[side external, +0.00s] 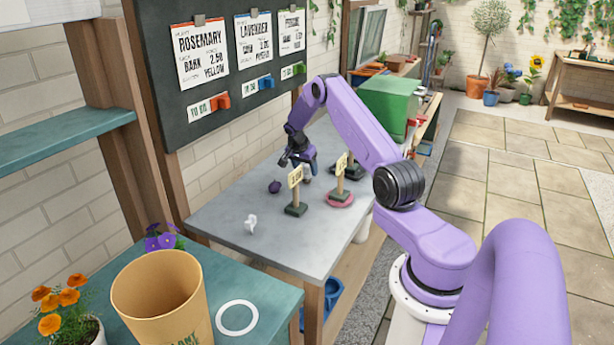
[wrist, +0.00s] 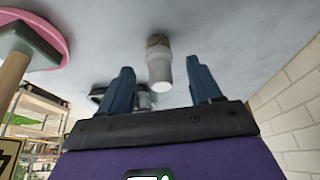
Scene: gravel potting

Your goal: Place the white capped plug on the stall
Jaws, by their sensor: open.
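A small plug with a brown textured end and a white cap (wrist: 159,70) shows in the wrist view, near the gap between my fingertips. My gripper (wrist: 163,80) is open, with one blue finger on each side of the plug and no clear contact. In the side external view my gripper (side external: 302,162) is low over the far part of the grey table (side external: 235,195), and the plug is hard to make out there. A dark tray-like piece (wrist: 112,94) lies beside the plug in the wrist view, partly hidden by a finger. I cannot tell which thing is the stall.
A sign on a dark block (side external: 296,209) and another sign on a pink disc (side external: 340,200) stand close to my gripper. A purple ball (side external: 274,187) and a small white piece (side external: 250,223) lie on the table.

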